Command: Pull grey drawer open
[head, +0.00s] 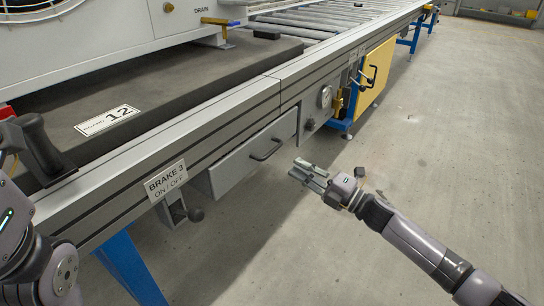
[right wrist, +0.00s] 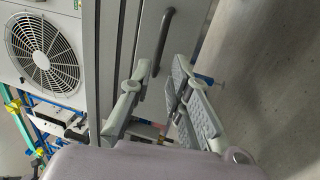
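The grey drawer (head: 240,166) hangs under the metal rail of the station and looks closed. Its dark bar handle (head: 268,151) is on the front face. My right gripper (head: 300,170) is in front of the drawer, to the right of the handle and apart from it. Its fingers are spread and empty. In the right wrist view, the open gripper (right wrist: 160,67) points towards the drawer front (right wrist: 148,42), and the handle (right wrist: 164,32) lies beyond the fingertips.
A BRAKE 3 ON/OFF sign (head: 166,181) and a dark knob (head: 196,214) are left of the drawer. A gauge (head: 325,96) and a yellow panel (head: 374,80) are to its right. A board marked 12 (head: 190,86) lies above. The floor in front is clear.

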